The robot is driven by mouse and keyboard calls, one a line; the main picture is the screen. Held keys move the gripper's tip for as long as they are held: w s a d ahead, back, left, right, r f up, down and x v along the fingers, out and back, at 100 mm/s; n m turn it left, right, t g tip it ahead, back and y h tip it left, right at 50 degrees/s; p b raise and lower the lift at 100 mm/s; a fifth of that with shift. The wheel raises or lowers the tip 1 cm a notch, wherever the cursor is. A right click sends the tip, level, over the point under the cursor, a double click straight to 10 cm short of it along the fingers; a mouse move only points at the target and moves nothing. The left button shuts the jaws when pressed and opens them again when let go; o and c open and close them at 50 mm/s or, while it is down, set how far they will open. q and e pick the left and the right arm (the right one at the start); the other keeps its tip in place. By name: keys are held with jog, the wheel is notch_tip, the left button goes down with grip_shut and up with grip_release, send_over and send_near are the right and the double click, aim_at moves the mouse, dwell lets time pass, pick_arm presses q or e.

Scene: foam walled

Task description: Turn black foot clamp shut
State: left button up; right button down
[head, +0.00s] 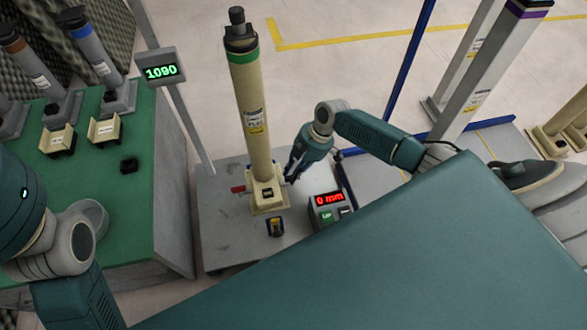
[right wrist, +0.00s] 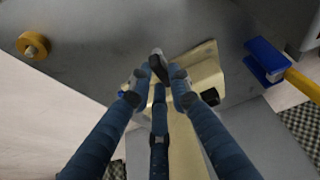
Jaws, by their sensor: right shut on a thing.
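The beige column (head: 250,100) with a green band and black top stands upright in a beige foot (head: 268,203) on a grey plate. The black foot clamp is a small dark lever at the foot's right side (head: 289,180). My right gripper (head: 292,174) reaches it from the right. In the right wrist view, my right gripper (right wrist: 158,80) has its fingers closed around the dark clamp lever (right wrist: 157,65), against the beige foot (right wrist: 205,78). The fingers hide part of the lever, so its exact angle is unclear. A red handle (head: 238,189) sticks out on the foot's left. My left gripper is out of view.
A control box (head: 330,210) reading "0 mm" stands close to the right of the foot. A small black-and-yellow item (head: 275,227) lies in front. A display (head: 160,71) reads 1090. A green table (head: 125,190) is at left, and a blue post (head: 408,60) stands behind.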

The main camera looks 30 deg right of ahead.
dwell(0.3)
jog(key=c, duration=1.6)
grip_release()
jog(key=v, duration=1.2)
jog(key=shift+d+f, duration=0.1)
